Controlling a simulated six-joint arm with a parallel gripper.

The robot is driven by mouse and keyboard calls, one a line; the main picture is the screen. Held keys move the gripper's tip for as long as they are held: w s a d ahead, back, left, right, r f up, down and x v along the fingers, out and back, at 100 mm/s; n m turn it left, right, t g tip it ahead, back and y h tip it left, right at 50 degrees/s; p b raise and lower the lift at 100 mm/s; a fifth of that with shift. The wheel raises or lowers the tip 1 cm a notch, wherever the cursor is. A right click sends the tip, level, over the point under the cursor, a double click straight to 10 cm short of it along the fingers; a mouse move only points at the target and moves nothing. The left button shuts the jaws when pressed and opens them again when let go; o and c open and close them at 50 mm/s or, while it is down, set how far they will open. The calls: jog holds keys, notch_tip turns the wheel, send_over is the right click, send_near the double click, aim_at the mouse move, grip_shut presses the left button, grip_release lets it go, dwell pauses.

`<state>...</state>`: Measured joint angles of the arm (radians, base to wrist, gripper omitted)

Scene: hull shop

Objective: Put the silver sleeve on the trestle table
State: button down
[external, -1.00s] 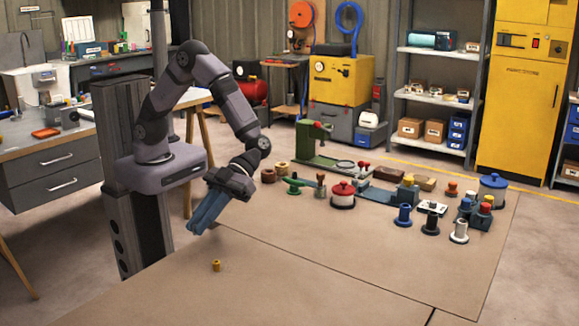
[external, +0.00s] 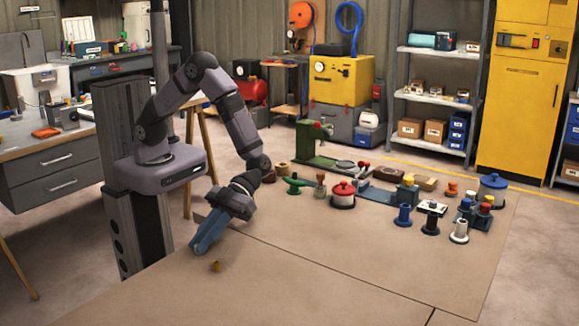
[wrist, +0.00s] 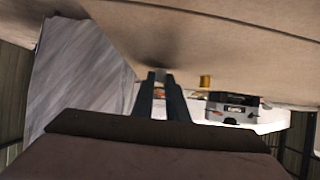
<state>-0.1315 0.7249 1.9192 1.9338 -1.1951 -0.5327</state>
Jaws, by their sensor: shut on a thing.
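My gripper (external: 197,248) reaches down low over the broad brown tabletop (external: 330,235), which I take for the trestle table; its legs are not visible. In the wrist view, my gripper (wrist: 160,76) is shut on a small pale grey piece (wrist: 159,91), apparently the silver sleeve, mostly hidden between the fingers. The sleeve is hidden in the external view. I cannot tell whether it touches the tabletop. A small brass-coloured sleeve (external: 216,266) stands close by on the tabletop; it also shows in the wrist view (wrist: 205,81), right of the fingers.
Several spools, a red-lidded pot (external: 343,192), a blue pot (external: 493,185) and a green machine (external: 318,150) crowd the far part of the tabletop. The near part is mostly clear. A drawer bench (external: 55,165) stands at left.

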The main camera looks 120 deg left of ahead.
jog(key=shift+f, duration=0.1)
jog(key=c, duration=1.7)
grip_release()
jog(key=shift+c, duration=0.2)
jog(key=shift+a, duration=0.1)
jog(key=v, duration=1.2)
